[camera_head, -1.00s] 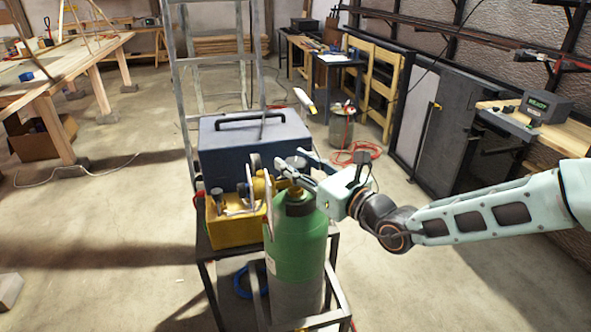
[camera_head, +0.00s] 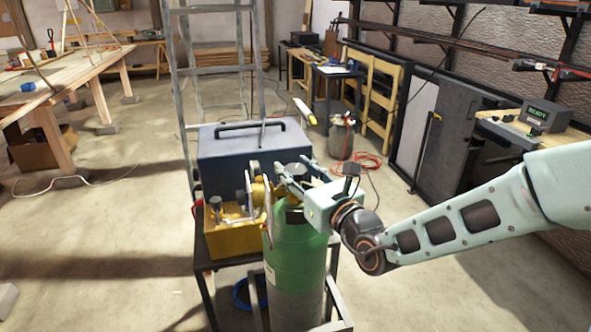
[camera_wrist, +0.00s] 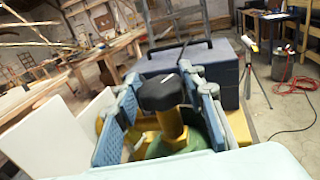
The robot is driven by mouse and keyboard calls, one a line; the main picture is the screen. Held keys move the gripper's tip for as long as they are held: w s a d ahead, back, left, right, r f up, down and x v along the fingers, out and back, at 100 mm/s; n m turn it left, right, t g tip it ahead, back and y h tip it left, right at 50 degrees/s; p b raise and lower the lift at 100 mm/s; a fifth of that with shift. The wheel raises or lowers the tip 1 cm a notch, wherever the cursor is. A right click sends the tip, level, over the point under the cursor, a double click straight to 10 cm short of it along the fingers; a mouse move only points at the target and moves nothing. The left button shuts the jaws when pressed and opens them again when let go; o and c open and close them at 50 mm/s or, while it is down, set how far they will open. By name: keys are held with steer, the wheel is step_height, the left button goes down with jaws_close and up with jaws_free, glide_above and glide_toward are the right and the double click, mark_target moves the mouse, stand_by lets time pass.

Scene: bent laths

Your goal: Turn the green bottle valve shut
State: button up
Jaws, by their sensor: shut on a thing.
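The green bottle (camera_head: 297,252) stands upright in a dark metal frame in the head view. On its top is a black valve knob (camera_head: 296,170). The knob (camera_wrist: 162,92) sits on a brass stem (camera_wrist: 172,127) in the wrist view, above the green shoulder of the bottle (camera_wrist: 200,138). My gripper (camera_head: 291,176) reaches in from the right at knob height. In the wrist view my gripper (camera_wrist: 160,80) has one finger on each side of the knob and is shut on it. The finger contact is partly hidden.
A yellow box (camera_head: 232,238) with fittings stands left of the bottle, and a blue-grey case (camera_head: 254,148) with a handle is behind it. A brass regulator (camera_head: 258,190) sits close by the valve. A ladder (camera_head: 222,60) rises behind. The floor at left is open.

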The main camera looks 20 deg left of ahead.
steer(key=shift+r, duration=0.1)
steer(key=o, duration=1.2)
steer(key=shift+v, duration=3.8)
